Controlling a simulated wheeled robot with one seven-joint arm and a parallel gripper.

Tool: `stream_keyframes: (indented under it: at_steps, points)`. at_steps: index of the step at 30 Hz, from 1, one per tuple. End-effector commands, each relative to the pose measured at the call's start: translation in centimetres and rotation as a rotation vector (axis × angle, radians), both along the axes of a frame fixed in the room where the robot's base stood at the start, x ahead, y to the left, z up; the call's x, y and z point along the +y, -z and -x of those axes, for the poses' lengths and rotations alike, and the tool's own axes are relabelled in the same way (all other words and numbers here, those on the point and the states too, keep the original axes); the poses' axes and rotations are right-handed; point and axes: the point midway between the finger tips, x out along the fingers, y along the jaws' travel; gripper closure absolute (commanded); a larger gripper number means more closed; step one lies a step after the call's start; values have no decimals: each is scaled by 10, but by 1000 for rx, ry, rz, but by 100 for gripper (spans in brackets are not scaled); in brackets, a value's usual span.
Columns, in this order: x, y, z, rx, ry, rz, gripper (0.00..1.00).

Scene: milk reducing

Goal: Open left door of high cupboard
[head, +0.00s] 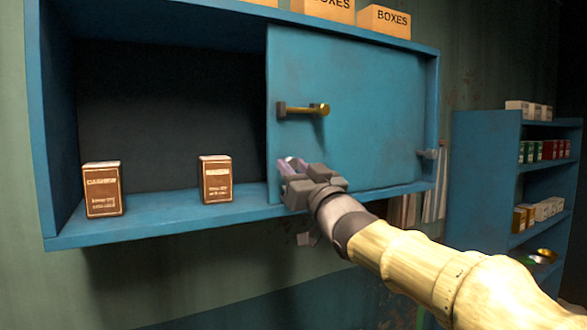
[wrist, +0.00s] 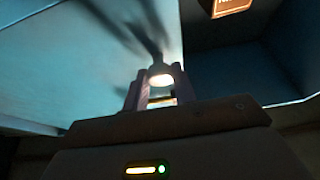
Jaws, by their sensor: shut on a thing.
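The high cupboard (head: 34,120) is a blue box on the wall. Its blue door panel (head: 365,90) stands over the right part, and the left part is open. A brass bar (head: 303,109) sits on the panel near its left side. My gripper (head: 287,165) is at the panel's lower left, below the brass bar and apart from it. In the wrist view my gripper (wrist: 160,92) is shut on a small, brightly lit knob-like handle (wrist: 160,76) in front of the panel (wrist: 80,60). The head view hides this handle behind the fingers.
Two brown cartons, the left (head: 103,190) and the right (head: 215,180), stand on the open cupboard floor. Boxes (head: 384,21) sit on top. A blue shelf unit (head: 480,170) with small goods stands at right.

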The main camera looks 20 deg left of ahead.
Motion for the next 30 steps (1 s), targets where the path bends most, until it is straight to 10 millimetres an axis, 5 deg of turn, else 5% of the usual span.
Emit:
stream_keyframes:
  at_steps: [1, 2, 3, 17, 30]
  points:
    - [0, -2, 1, -3, -1, -3, 100]
    - [0, -2, 1, -3, -1, -3, 71]
    - [0, -2, 1, -3, -1, -3, 65]
    - [-8, 5, 6, -2, 2, -1, 65]
    - [-63, 35, 49, -5, 5, 0, 65]
